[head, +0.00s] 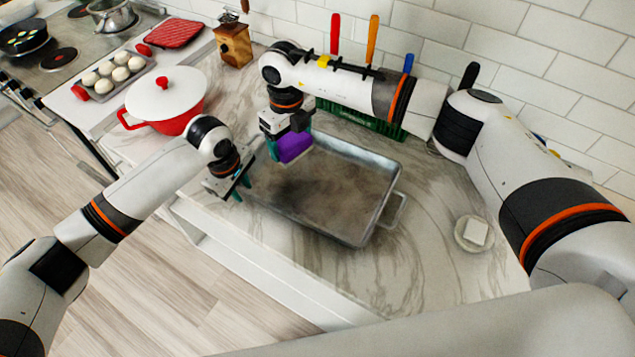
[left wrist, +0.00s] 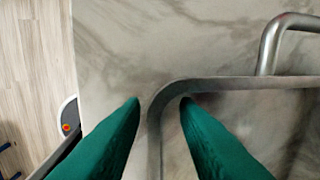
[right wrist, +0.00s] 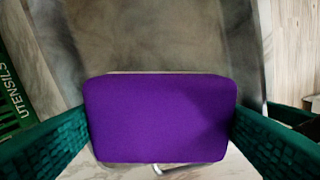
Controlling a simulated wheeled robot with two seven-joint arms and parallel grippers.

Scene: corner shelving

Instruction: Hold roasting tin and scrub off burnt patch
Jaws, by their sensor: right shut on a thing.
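The grey metal roasting tin (head: 345,190) lies on the marble counter, with a brownish dark patch (head: 308,192) on its floor. My left gripper (head: 240,190) is at the tin's left corner. In the left wrist view its green fingers (left wrist: 161,102) are apart, one on each side of the tin's wall (left wrist: 155,135), with gaps showing. My right gripper (head: 287,142) is shut on a purple sponge (head: 296,147) over the tin's far left part. The sponge also fills the middle of the right wrist view (right wrist: 160,118). Whether it touches the tin is unclear.
A green utensil holder (head: 360,118) with coloured handles stands behind the tin by the tiled wall. A red pot with white lid (head: 167,95) is to the left. A small dish with a white block (head: 473,233) is to the right. The counter's front edge is close to the tin.

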